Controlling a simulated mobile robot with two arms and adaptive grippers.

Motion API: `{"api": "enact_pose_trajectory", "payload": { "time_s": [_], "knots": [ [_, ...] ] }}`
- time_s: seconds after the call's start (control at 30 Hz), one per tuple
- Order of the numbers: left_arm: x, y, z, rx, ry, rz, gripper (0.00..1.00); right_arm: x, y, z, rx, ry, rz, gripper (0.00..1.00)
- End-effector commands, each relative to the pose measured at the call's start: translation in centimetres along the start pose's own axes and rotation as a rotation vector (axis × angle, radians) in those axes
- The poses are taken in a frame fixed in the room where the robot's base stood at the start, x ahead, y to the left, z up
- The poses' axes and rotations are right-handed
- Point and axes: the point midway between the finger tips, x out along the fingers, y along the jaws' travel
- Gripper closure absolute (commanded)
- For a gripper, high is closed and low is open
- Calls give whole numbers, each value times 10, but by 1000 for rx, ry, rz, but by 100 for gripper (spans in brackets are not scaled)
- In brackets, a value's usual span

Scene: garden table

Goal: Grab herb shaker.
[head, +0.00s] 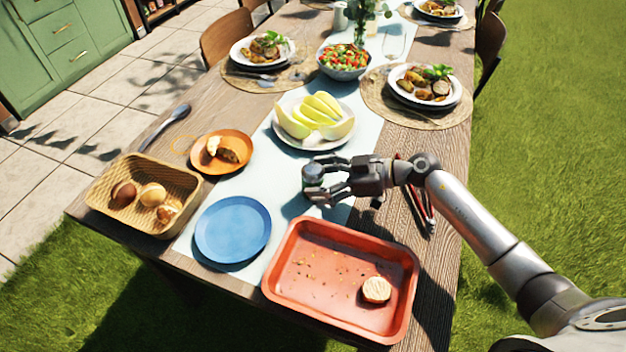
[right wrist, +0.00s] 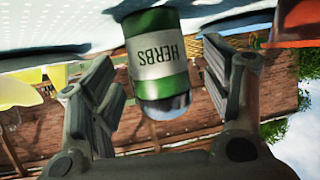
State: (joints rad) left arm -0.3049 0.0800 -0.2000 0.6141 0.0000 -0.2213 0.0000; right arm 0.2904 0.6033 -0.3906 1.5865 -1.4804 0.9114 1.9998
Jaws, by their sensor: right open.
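The herb shaker (right wrist: 158,55) has a green body, a white label reading HERBS and a shiny grey cap. In the right wrist view it appears upside down, standing on the pale runner between my fingers, with gaps on both sides. In the head view only its greyish cap (head: 313,170) shows at my fingertips; the rest is mostly hidden by the gripper. My right gripper (head: 322,184) is open around the shaker, low over the runner. My left gripper is not in view.
A red tray (head: 290,297) with a bread piece is in front. A blue plate (head: 233,230), a bread basket (head: 108,205) and an orange plate (head: 241,143) lie left. A melon plate (head: 302,143) stands just behind the gripper. Red-handled tongs (head: 431,213) lie under my right arm.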

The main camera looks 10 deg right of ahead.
Motion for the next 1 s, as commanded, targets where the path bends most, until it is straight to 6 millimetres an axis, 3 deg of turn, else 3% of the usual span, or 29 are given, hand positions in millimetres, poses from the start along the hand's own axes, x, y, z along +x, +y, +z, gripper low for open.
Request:
{"api": "enact_pose_trajectory", "payload": {
  "time_s": [0.17, 0.43, 0.87, 1.0],
  "knots": [
    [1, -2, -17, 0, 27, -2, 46, 21, 0, 0, 2, 2, 0, 28],
    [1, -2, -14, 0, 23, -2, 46, 24, 0, 0, 1, -1, 1, 28],
    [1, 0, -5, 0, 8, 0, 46, 24, 0, 0, 1, -1, 0, 82],
    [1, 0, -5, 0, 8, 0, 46, 24, 0, 0, 1, 0, 0, 82]
  ]
}}
